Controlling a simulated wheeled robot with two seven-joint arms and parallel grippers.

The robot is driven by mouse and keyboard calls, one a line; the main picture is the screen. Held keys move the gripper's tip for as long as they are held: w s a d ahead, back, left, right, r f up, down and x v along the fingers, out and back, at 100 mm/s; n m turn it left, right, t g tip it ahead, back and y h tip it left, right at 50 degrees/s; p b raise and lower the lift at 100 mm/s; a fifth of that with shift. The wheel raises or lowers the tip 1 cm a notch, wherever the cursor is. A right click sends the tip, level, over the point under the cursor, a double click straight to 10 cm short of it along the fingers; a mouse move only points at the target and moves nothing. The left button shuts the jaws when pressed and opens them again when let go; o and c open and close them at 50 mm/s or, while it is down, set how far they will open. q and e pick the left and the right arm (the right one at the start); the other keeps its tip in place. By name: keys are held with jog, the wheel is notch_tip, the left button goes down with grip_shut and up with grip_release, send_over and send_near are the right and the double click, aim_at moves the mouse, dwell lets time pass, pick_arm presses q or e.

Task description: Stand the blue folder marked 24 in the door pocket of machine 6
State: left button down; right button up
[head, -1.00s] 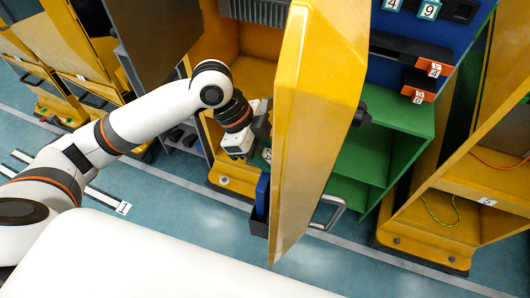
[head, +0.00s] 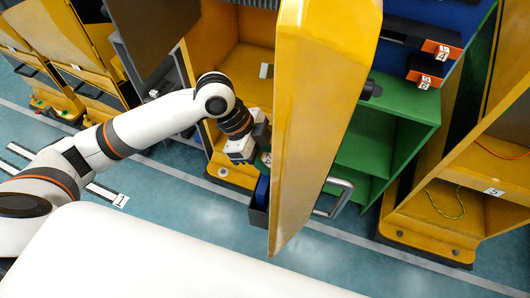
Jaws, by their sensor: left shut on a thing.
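The blue folder (head: 262,188) shows as a narrow upright strip beside the yellow door's inner face. Its lower end is inside the dark door pocket (head: 258,217), and I cannot see how deep it sits. My left gripper (head: 262,158) is just above the folder's visible part and shut on it; the fingertips are partly hidden by the door edge. A small pale label shows by the fingers, but I cannot read it. The yellow door (head: 325,110) stands open towards me. My right gripper is out of view.
A metal handle (head: 337,198) sticks out right of the door. Green shelving (head: 400,105) stands behind it. Another yellow cabinet, labelled 5 (head: 493,191), is at the right. Open blue floor (head: 190,225) lies left of the door.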

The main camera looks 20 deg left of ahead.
pick_arm(q)
jog(key=shift+f, duration=0.35)
dwell(0.4)
jog(key=c, duration=0.9)
grip_release()
jog(key=b+v, duration=0.1)
jog(key=v, duration=1.1)
jog(key=shift+s, duration=0.1)
jog(key=shift+f, duration=0.1)
